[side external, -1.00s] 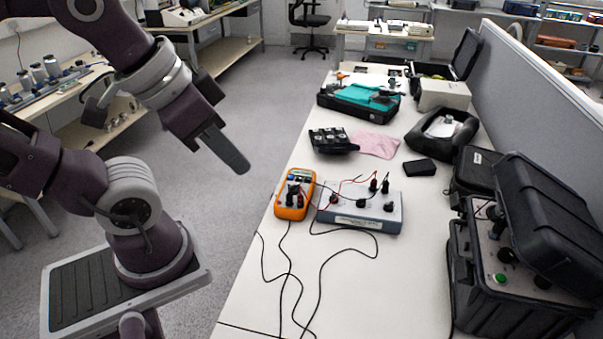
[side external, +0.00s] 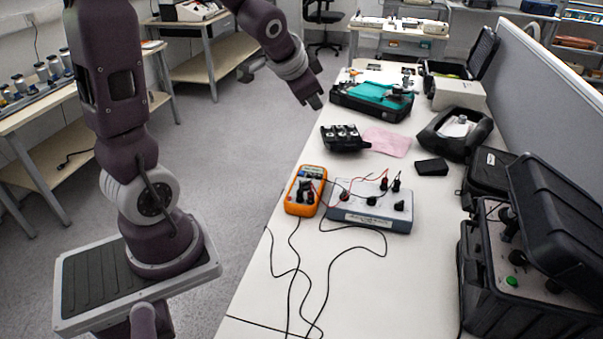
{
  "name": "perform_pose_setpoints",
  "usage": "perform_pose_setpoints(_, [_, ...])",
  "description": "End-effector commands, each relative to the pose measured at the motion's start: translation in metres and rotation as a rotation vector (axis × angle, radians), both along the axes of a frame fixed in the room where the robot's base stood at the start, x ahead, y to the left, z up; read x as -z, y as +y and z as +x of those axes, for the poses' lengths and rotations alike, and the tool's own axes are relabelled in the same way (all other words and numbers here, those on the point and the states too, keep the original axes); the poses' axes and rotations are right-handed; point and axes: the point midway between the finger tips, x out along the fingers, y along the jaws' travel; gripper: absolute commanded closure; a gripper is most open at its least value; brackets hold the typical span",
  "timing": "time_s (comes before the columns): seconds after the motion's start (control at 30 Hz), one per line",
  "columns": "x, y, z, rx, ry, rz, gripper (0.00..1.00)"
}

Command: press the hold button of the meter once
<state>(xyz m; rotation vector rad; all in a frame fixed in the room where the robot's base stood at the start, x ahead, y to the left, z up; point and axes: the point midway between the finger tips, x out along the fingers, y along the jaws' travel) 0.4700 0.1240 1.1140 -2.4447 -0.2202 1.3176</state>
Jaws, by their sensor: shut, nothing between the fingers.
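The orange meter (side external: 291,206) lies on the white bench near its left edge, with dark leads plugged into its face. Its hold button is too small to make out. My gripper (side external: 317,103) is shut and empty. It is in the air at the upper middle of the picture, beyond the meter and well apart from it, near the bench's left edge.
A grey box (side external: 372,222) with leads stands right of the meter. Black cables (side external: 300,268) run over the bench (side external: 400,290). A black switch block (side external: 342,137), pink cloth (side external: 388,142) and teal-lined case (side external: 372,114) lie beyond. A large open black case (side external: 515,290) stands at right.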

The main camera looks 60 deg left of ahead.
Motion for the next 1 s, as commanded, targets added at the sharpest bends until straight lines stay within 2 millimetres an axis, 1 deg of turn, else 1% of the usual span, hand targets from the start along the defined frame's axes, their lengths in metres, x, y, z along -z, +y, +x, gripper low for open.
perform_pose_setpoints(0.03, [0.016,0.018,0.011,0.009,0.009,0.019,1.00])
perform_pose_setpoints(0.1, [0.036,0.043,0.026,0.036,0.007,0.050,1.00])
perform_pose_setpoints(0.17, [0.055,0.063,0.037,0.062,0.004,0.074,1.00])
perform_pose_setpoints(0.2, [0.069,0.076,0.042,0.079,0.003,0.086,1.00])
perform_pose_setpoints(0.27, [0.092,0.095,0.049,0.106,-0.001,0.103,1.00])
perform_pose_setpoints(0.3, [0.107,0.107,0.052,0.125,-0.006,0.113,1.00])
perform_pose_setpoints(0.37, [0.129,0.122,0.054,0.153,-0.016,0.122,1.00])
perform_pose_setpoints(0.4, [0.143,0.130,0.054,0.169,-0.022,0.126,1.00])
perform_pose_setpoints(0.5, [0.173,0.144,0.053,0.203,-0.040,0.132,1.00])
perform_pose_setpoints(0.53, [0.179,0.147,0.052,0.212,-0.045,0.134,1.00])
perform_pose_setpoints(0.6, [0.191,0.152,0.051,0.225,-0.057,0.136,1.00])
perform_pose_setpoints(0.7, [0.199,0.154,0.050,0.237,-0.067,0.137,1.00])
perform_pose_setpoints(1.0, [0.200,0.155,0.050,0.239,-0.068,0.137,1.00])
